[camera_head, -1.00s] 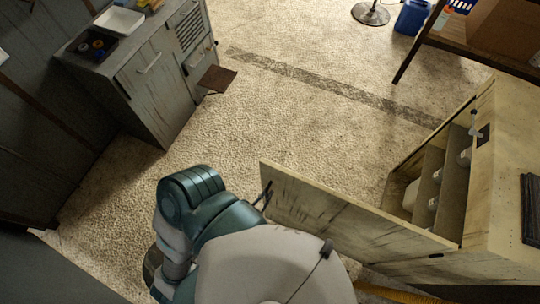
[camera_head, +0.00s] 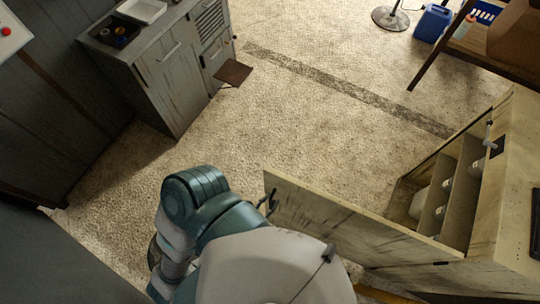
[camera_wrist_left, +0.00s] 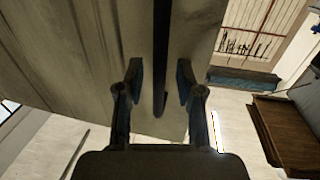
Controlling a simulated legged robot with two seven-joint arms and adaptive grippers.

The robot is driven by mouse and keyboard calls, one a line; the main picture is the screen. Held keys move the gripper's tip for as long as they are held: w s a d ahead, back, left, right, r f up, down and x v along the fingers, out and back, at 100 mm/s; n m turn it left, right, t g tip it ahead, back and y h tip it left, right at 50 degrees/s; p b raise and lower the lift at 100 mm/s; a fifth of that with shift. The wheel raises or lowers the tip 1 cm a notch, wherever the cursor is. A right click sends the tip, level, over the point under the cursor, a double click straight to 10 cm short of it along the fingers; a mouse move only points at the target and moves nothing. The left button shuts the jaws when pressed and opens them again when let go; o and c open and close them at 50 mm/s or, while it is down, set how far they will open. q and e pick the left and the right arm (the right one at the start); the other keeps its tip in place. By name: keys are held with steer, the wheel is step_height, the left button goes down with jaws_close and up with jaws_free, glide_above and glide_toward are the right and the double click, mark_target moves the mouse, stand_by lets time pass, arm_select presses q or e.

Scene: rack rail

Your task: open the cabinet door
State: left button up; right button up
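The pale, worn cabinet (camera_head: 500,215) stands at the right in the head view. Its door (camera_head: 330,220) is swung wide open, and shelves with white items show inside. My left arm reaches toward the door's free edge. My left gripper (camera_wrist_left: 159,85) shows in the wrist view with its two fingers apart, one on each side of the dark bar handle (camera_wrist_left: 161,45). Gaps show between both fingers and the handle. In the head view, part of the gripper (camera_head: 270,199) shows at the door's free edge, the rest hidden behind my arm. My right gripper is out of view.
A grey cabinet (camera_head: 170,85) with a white tray (camera_head: 142,10) on top stands at the upper left. A wooden table (camera_head: 480,60) and a blue canister (camera_head: 433,22) are at the upper right. The carpet between is clear.

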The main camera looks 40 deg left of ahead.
arm_select(q)
steer(key=shift+s+d, duration=0.1)
steer(key=shift+s, duration=0.1)
steer(key=s+d, duration=0.1)
steer(key=s, duration=1)
steer(key=shift+s+d, duration=0.15)
steer(key=shift+s, duration=0.25)
steer(key=shift+f, duration=0.1)
